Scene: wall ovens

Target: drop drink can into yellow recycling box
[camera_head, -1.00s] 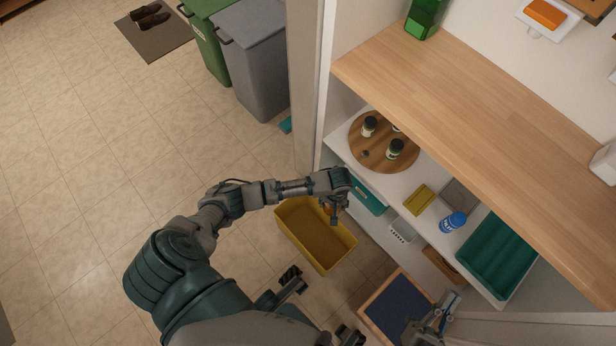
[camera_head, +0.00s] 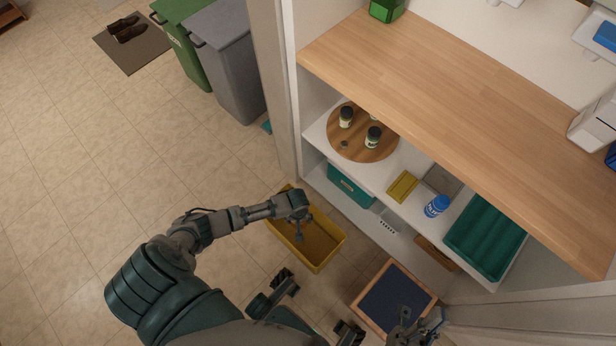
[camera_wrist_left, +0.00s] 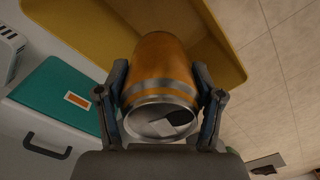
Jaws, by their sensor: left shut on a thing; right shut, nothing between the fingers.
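The drink can (camera_wrist_left: 160,75), orange with a silver top, is held between the fingers of my left gripper (camera_wrist_left: 162,95) in the left wrist view. The yellow recycling box (camera_head: 325,259) stands on the floor, and its interior shows empty in the head view. My left gripper (camera_head: 301,228) is over the box there, and the can is hard to make out under the wrist. The box (camera_wrist_left: 90,22) also fills the top of the left wrist view, behind the can. My right gripper (camera_head: 415,328) is shut and empty at the bottom right, near a blue-topped wooden stool.
The shelf unit with a wooden counter (camera_head: 440,100) stands right of the box. Its shelf holds a round wooden tray (camera_head: 345,150) with jars, a blue can (camera_head: 436,206) and a green tray (camera_head: 484,243). The stool (camera_head: 393,290) is near the box. Open floor lies left.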

